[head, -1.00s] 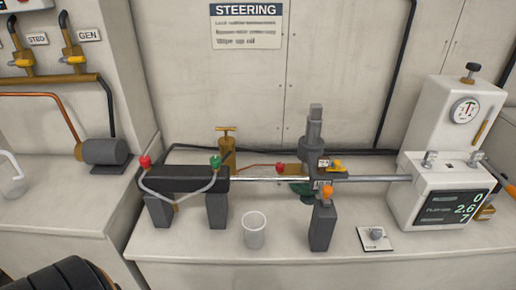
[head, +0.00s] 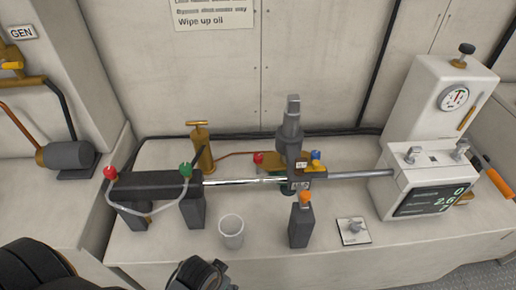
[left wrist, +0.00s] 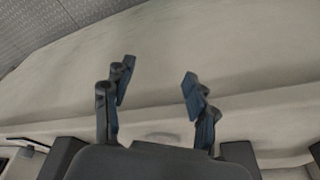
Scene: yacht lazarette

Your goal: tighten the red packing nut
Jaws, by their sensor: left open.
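Two red parts show on the steering assembly in the head view. One red cap (head: 110,172) tops the left end of the black cylinder (head: 160,184). Another red fitting (head: 258,158) sits behind the polished rod (head: 235,181), beside the upright grey actuator (head: 290,125). I cannot tell which is the packing nut. A green cap (head: 185,170) tops the cylinder's right end. My left gripper (left wrist: 155,85) is open and empty in the left wrist view, over pale surfaces. A dark part at the bottom of the head view looks like my left arm. My right gripper is not in view.
A clear cup (head: 231,232) stands in front of the rod. An orange-topped grey post (head: 301,222) and a small plate with a knob (head: 352,230) stand to its right. A white gauge unit (head: 425,180) closes the right end.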

